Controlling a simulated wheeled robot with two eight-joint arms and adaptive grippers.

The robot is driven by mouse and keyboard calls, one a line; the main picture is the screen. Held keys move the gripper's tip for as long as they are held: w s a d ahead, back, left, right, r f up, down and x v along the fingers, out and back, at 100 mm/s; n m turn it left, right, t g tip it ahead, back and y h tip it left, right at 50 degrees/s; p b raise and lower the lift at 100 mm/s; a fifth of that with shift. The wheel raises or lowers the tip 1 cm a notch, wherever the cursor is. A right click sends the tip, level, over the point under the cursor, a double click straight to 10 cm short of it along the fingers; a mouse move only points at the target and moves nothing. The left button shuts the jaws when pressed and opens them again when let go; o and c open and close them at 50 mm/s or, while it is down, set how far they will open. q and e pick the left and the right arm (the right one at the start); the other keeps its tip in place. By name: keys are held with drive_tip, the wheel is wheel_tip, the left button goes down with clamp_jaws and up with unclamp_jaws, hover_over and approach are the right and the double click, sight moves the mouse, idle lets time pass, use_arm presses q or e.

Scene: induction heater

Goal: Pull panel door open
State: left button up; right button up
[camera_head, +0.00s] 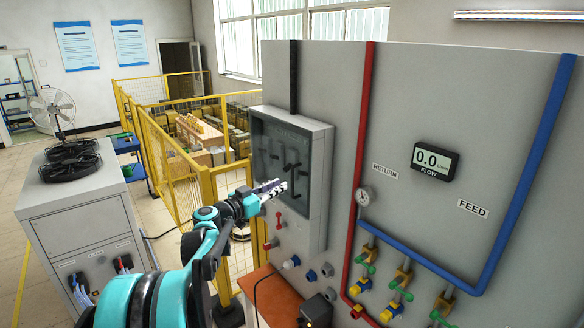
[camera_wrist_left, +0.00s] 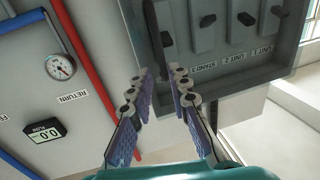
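The panel (camera_head: 319,170) is a grey wall box with a dark front and several dark levers behind or on it. In the left wrist view the panel (camera_wrist_left: 239,87) appears turned over, with its levers and labels at the top. My left gripper (camera_head: 272,189) is in front of the panel's lower part. My right gripper is not in view.
A red pipe (camera_head: 363,135) with a round gauge (camera_head: 363,196) runs right of the panel. Knobs (camera_head: 292,262) and an orange shelf (camera_head: 277,301) are below it. A yellow fence (camera_head: 205,190) and a grey cabinet (camera_head: 85,205) stand to the left.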

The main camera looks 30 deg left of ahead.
use_arm(q)
drive_tip(key=p, duration=0.2)
hover_over(292, 195)
drive_tip(key=shift+w+a+f, duration=0.1)
drive_tip(key=shift+w, duration=0.15)
clamp_jaws()
